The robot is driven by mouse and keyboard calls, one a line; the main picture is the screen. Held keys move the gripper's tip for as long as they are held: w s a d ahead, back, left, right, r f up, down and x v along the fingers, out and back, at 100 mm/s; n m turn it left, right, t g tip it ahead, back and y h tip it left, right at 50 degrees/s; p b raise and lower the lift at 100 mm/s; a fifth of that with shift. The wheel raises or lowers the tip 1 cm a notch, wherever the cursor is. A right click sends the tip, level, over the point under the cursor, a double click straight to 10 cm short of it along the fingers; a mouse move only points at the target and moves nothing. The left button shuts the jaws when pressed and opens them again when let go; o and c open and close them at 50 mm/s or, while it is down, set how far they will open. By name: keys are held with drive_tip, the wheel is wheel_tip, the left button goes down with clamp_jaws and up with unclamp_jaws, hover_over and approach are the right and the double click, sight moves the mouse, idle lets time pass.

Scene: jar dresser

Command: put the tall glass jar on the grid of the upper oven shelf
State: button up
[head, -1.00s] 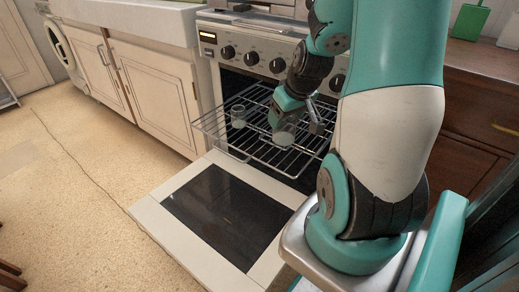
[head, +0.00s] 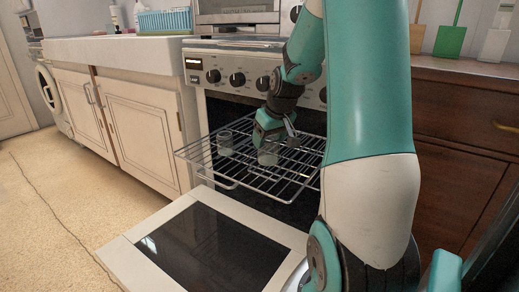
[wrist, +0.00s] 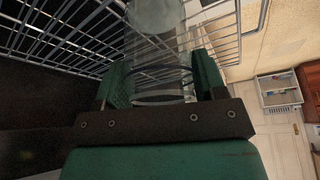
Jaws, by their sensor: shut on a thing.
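A clear glass jar (head: 267,157) is between the fingers of my gripper (head: 269,146) over the pulled-out wire grid (head: 262,190) of the oven. In the wrist view the jar (wrist: 157,45) is a long clear cylinder, and my gripper (wrist: 160,82) is shut on it with one green finger on each side. The grid (wrist: 60,35) shows behind it. I cannot tell whether the jar's base touches the wires.
The oven door (head: 208,240) is folded down below the grid. Oven knobs (head: 237,79) are above the opening. White cabinets (head: 140,115) stand on the left and a brown dresser (head: 470,150) on the right. The floor (head: 50,200) at left is clear.

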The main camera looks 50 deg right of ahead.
drive_tip(key=w+f+b, duration=0.1)
drive_tip(key=w+d+f+b, duration=0.1)
drive_tip(key=w, duration=0.1)
drive_tip(key=w+f+b, duration=0.1)
drive_tip(key=shift+w+d+f, duration=0.25)
drive_tip(key=shift+f, duration=0.15)
drive_tip(key=shift+r, duration=0.15)
drive_tip(key=o, duration=0.6)
drive_tip(key=shift+f, duration=0.2)
drive_tip(key=o, duration=0.4)
drive_tip(key=shift+r, duration=0.15)
